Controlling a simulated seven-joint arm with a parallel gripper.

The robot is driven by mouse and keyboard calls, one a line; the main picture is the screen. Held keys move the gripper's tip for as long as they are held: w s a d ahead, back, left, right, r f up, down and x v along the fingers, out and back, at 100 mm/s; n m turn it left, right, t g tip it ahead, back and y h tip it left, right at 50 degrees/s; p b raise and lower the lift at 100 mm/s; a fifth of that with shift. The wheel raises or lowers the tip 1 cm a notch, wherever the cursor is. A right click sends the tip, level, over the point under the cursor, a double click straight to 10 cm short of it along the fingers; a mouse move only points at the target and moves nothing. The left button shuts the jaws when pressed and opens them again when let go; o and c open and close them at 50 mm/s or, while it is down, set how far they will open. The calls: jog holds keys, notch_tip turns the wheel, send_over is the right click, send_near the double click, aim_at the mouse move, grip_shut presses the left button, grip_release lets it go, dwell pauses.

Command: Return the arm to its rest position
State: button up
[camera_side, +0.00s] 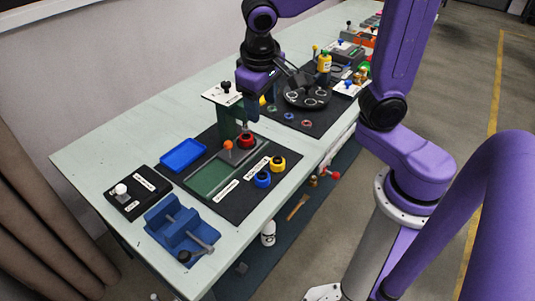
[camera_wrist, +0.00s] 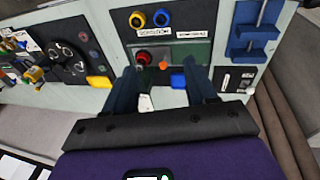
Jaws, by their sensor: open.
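My gripper (camera_side: 250,120) hangs pointing down over the workbench (camera_side: 115,145), close to a green stand with a white top plate (camera_side: 217,94). In the wrist view its two dark blue fingers (camera_wrist: 162,68) are spread apart with nothing held between them. Below and beyond the fingertips are a red ring-shaped part (camera_wrist: 142,57) and an orange ball knob (camera_wrist: 163,65). In the side view the red part (camera_side: 246,141) and the orange knob (camera_side: 228,145) sit at the stand's foot. I cannot tell whether the gripper touches the stand.
A blue tray (camera_side: 183,154), a blue vise (camera_side: 180,229) and a black box with a white knob (camera_side: 137,192) stand at the near left. Blue (camera_side: 262,179) and yellow (camera_side: 277,163) parts lie on the dark mat. A round black holder (camera_side: 306,93) stands farther back.

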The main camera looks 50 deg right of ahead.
jog(key=s+d+f+n+y, duration=0.1)
jog(key=s+f+n, duration=0.1)
jog(key=s+n, duration=0.4)
jog(key=s+d+f+n+g+y, duration=0.1)
jog(key=s+n, duration=0.5)
jog(key=s, duration=0.5)
jog(key=shift+s+d+f+y, duration=0.15)
jog(key=shift+d+f+y, duration=0.15)
jog(key=shift+d+f, duration=0.1)
